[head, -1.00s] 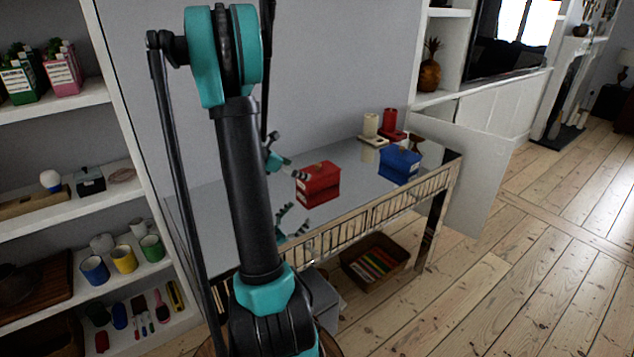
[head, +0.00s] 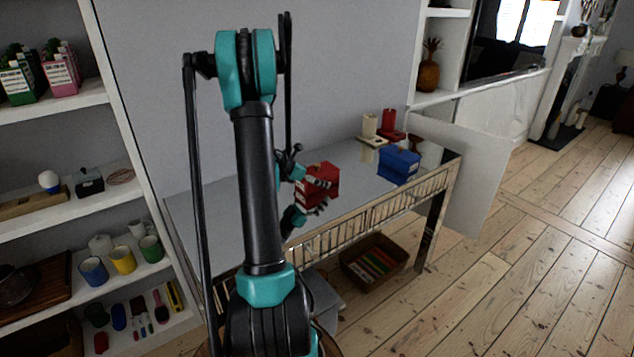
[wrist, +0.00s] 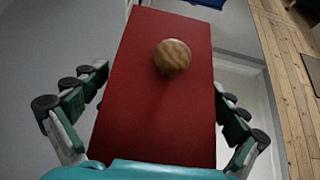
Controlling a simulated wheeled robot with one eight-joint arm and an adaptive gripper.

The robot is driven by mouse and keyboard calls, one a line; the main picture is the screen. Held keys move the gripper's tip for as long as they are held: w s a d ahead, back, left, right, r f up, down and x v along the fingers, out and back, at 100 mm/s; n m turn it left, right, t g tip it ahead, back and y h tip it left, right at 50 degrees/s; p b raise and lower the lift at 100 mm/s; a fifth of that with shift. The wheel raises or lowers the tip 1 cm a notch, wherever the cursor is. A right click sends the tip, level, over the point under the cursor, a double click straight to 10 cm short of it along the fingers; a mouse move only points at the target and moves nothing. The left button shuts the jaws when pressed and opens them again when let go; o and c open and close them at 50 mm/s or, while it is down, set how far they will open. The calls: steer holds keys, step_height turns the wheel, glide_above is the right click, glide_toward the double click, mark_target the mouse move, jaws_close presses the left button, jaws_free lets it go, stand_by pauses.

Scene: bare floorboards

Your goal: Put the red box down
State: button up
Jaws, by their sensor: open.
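The red box (head: 319,180) stands on the grey-topped table (head: 235,195), near its front edge. In the wrist view the red box (wrist: 152,95) fills the middle, with a round wooden knob (wrist: 172,57) on its top. My gripper (head: 318,194) is open, with its fingers at the box in the head view. In the wrist view its fingers (wrist: 160,105) are spread on either side of the box, with a gap showing at the left. Part of the box is hidden behind the fingers in the head view.
A blue box (head: 399,165) stands on the table to the right. A shelf unit (head: 75,220) with mugs is at the left. Clear tabletop lies between the boxes.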

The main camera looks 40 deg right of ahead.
steer(key=shift+c, duration=0.4)
steer(key=c, duration=1.2)
